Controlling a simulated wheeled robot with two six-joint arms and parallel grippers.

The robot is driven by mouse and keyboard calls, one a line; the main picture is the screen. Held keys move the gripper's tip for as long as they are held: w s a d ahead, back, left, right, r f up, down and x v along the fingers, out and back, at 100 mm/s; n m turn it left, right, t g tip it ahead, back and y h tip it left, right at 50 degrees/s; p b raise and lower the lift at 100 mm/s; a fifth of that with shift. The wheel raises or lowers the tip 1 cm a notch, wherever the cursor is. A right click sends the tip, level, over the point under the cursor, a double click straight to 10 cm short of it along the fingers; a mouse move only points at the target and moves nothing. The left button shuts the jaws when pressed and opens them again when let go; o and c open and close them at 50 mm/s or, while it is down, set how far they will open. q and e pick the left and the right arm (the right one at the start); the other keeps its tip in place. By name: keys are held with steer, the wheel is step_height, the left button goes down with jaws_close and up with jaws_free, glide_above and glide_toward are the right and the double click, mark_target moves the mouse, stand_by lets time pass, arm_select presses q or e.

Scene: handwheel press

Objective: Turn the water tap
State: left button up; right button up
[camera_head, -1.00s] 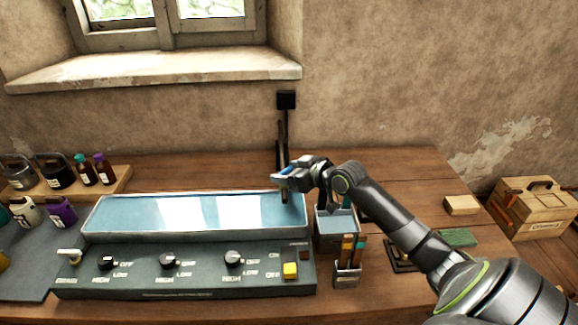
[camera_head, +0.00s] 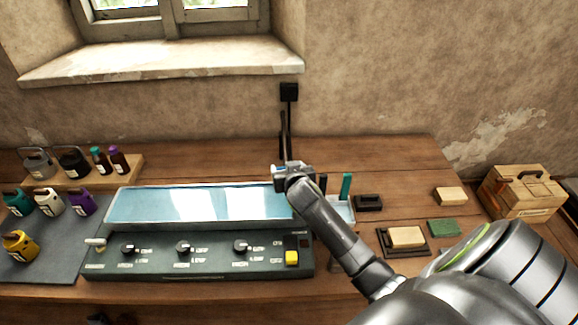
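A dark upright pipe (camera_head: 283,133) stands against the wall behind the right end of a blue-lined trough (camera_head: 165,205). My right gripper (camera_head: 284,170) is at the foot of this pipe, above the trough's right end. My own wrist hides its fingertips, so I cannot tell whether it is open or shut, or whether it touches anything. No tap handle shows clearly there. A small pale lever (camera_head: 96,243) sits at the left end of the control panel (camera_head: 210,258). My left gripper is not in view.
The panel has several black knobs and a yellow button (camera_head: 292,258). Jugs and bottles stand at the left. At the right are a sponge on a tray (camera_head: 405,238), a green pad (camera_head: 444,228), a pale block (camera_head: 450,196) and a wooden box (camera_head: 522,190).

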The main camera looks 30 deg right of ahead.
steer(key=shift+w+a+m+g+h+b, duration=0.15)
steer(key=shift+m+g+h+b, duration=0.45)
steer(key=shift+m+h, duration=0.45)
steer(key=o, duration=1)
steer(key=shift+b+v, duration=0.35)
steer(key=shift+v, duration=0.4)
steer(key=shift+b+v, duration=1.7)
steer(key=shift+v, duration=6.3)
